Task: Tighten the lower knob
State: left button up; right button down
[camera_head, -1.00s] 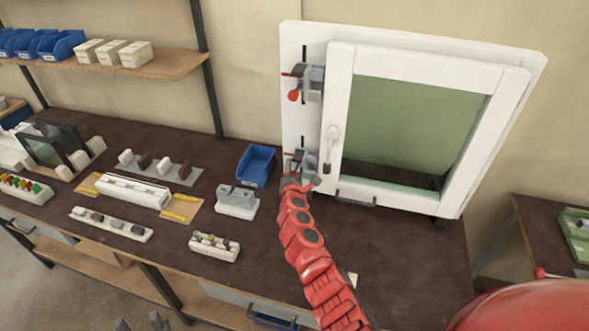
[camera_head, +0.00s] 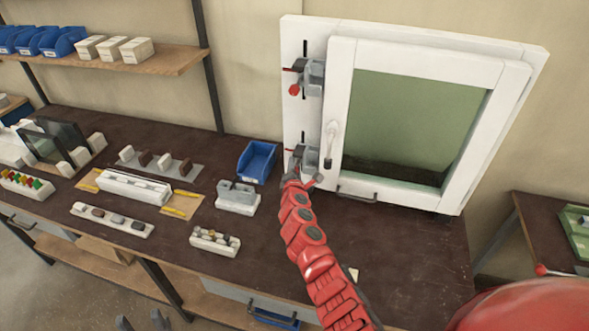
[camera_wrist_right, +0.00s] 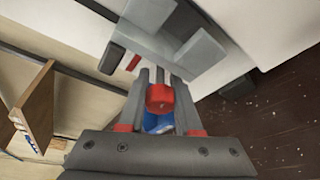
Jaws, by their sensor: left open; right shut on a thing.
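The white frame (camera_head: 294,125) carries two grey clamps on its left side. The lower clamp (camera_head: 309,156) is partly hidden by my right gripper (camera_head: 297,177). In the right wrist view, my right gripper (camera_wrist_right: 162,100) is shut on the red lower knob (camera_wrist_right: 160,97), with a grey finger on each side. The lower clamp's grey block (camera_wrist_right: 203,50) stands just beyond it. The upper clamp (camera_head: 313,78) and its red upper knob (camera_head: 294,90) are clear of my grippers. My left gripper (camera_head: 141,324) is open and empty at the bottom edge, its fingertips apart.
A blue bin (camera_head: 257,163) stands left of the frame. Grey and white fixtures (camera_head: 237,198) and small-part trays (camera_head: 214,242) cover the left bench. The window handle (camera_head: 332,140) is close right of the lower clamp. Bare bench (camera_head: 420,250) lies right of my right arm.

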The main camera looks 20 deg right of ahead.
jog(key=shift+r+m+t+b, duration=0.2)
jog(key=shift+m+t+b, duration=0.6)
jog(key=shift+m+b, duration=2.4)
jog(key=shift+r+m+t+b, duration=0.15)
jog(key=shift+m+t+b, duration=0.7)
jog(key=shift+b, duration=4.55)
jog(key=c, duration=0.6)
grip_release()
jog(key=shift+a, duration=0.1)
jog(key=shift+s+f, duration=0.1)
jog(key=b+v, duration=0.2)
jog(key=v, duration=1.5)
jog(key=shift+b, duration=0.4)
